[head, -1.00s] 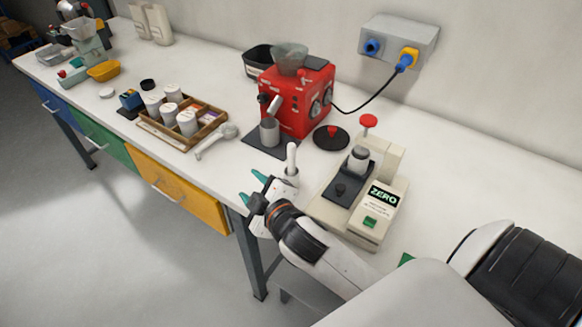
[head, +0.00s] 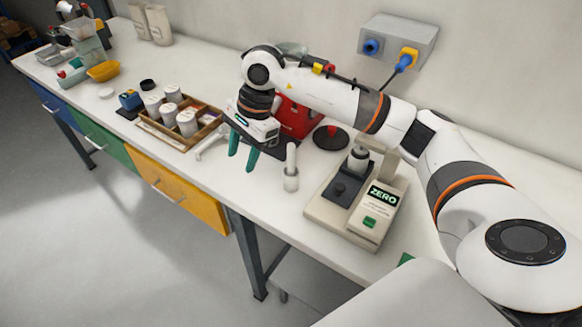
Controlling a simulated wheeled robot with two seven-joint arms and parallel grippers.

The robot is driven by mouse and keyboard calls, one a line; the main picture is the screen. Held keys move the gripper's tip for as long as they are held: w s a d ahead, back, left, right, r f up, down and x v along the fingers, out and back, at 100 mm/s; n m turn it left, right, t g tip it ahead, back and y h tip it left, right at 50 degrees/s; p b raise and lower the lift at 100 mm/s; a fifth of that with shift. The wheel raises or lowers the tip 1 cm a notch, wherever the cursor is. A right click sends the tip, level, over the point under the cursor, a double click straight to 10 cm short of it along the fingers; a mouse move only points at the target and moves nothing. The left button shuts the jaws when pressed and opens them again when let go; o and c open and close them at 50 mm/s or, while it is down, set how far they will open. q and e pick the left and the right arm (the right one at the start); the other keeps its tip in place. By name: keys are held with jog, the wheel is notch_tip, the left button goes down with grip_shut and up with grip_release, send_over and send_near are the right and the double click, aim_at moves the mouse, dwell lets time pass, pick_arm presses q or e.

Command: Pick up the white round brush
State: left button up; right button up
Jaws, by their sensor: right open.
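The white round brush (head: 291,166) stands upright on the white bench, with a slim handle on top and a wider round base. It is left of the beige scale, near the bench's front edge. My right gripper (head: 242,161) hangs with its teal fingertips pointing down, to the left of the brush and apart from it. Its fingers are spread and nothing is between them. My left gripper is not in view.
The beige scale (head: 369,209) with a ZERO display stands right of the brush. The red grinder (head: 296,120) is partly hidden behind my right arm. A white handled tool (head: 210,143) and a wooden tray (head: 160,133) with white jars lie to the left.

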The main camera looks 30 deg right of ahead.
aim_at(290, 145)
jog(key=d+r+h, duration=0.4)
jog(key=d+h, duration=0.1)
jog(key=d, duration=0.6)
jog(key=f, duration=0.2)
jog(key=f+p, duration=0.1)
jog(key=f, duration=0.1)
jog(key=f+p, duration=0.1)
jog(key=f, duration=0.1)
jog(key=shift+w+d+f, duration=0.25)
jog(key=shift+d+f, duration=0.15)
jog(key=shift+d+f+p, duration=0.1)
jog(key=shift+f+p, duration=0.45)
jog(key=shift+p, duration=0.15)
jog(key=f, duration=0.1)
jog(key=f+p, duration=0.1)
jog(key=f, duration=0.1)
jog(key=shift+d+f+p, duration=0.3)
jog(key=shift+p, duration=0.05)
jog(key=shift+f, duration=0.4)
jog(key=shift+c, duration=0.6)
grip_shut()
